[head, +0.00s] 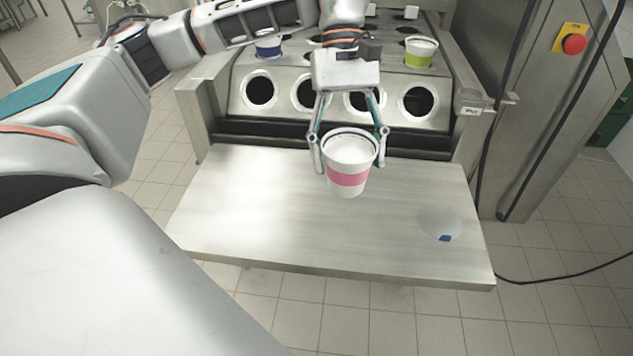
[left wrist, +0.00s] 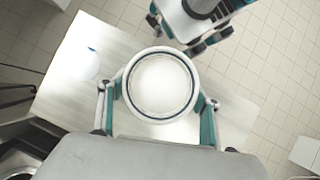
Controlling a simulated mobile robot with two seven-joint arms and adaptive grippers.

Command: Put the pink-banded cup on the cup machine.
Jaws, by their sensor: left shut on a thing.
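The pink-banded cup (head: 348,165) is white with a pink band and is upright. My left gripper (head: 350,158) is shut on it, one finger on each side, and the cup shows in front of the machine, over the metal table. In the left wrist view I look down on the cup's round white top (left wrist: 161,84) between the fingers of the left gripper (left wrist: 160,103). The cup machine (head: 330,100) stands behind the table, with a row of round openings in its sloped front and more holes on top. My right gripper (left wrist: 205,40) shows partly in the left wrist view; its fingertips are unclear.
A blue-banded cup (head: 268,46) and a green-banded cup (head: 420,54) sit in the machine's top. The metal table (head: 240,220) has free room; a whitish rounded item with a blue mark (head: 440,224) lies at its right. A red stop button (head: 574,44) is on the right cabinet.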

